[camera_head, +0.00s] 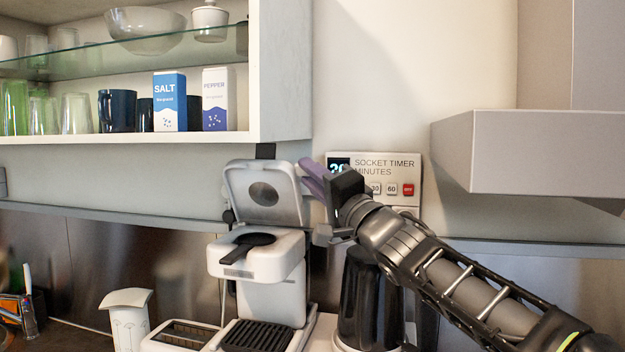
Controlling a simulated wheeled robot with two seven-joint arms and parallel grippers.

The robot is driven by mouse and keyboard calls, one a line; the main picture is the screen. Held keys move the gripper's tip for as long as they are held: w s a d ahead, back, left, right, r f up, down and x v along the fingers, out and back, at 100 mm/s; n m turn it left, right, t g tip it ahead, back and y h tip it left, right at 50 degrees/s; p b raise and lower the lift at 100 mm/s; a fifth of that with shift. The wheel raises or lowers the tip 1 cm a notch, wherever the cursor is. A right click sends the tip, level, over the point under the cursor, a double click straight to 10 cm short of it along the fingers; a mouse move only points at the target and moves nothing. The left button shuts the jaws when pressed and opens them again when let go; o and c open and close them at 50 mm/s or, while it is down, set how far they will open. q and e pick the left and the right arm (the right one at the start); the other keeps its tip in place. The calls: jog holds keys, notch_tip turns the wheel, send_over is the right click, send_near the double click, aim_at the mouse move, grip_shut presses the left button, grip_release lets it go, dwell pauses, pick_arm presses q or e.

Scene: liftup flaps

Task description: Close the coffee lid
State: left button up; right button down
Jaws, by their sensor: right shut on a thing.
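The white coffee machine (275,292) stands on the counter at the lower middle. Its coffee lid (240,191) is raised, standing nearly upright with a grey round patch on its inner face. The top of the machine is open below it, with a dark handled part (248,246) in place. My right gripper (306,176), with purple fingers, is at the lid's right edge and shut on it; the exact contact is small and partly hidden. My left gripper is not in view.
A black kettle-like appliance (360,300) stands right of the machine, under my right arm. A socket timer (390,175) is on the wall behind the gripper. An open shelf cabinet (282,75) hangs upper left; a grey hood (540,150) juts out at right.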

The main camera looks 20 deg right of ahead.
jog(key=s+a+f+n+y+b, duration=0.2)
jog(key=s+f+n+y+b, duration=0.2)
jog(key=n+b, duration=0.5)
jog(key=shift+s+a+f+t+y+b, duration=0.3)
jog(key=shift+f+y+b, duration=0.6)
jog(key=shift+y, duration=0.9)
jog(key=shift+w+n, duration=0.1)
jog(key=shift+n, duration=0.2)
jog(key=c, duration=1.2)
grip_release()
jog(key=b+v, duration=0.2)
jog(key=v, duration=0.5)
jog(key=shift+s+f, duration=0.25)
jog(key=shift+s, duration=0.05)
jog(key=shift+d, duration=0.1)
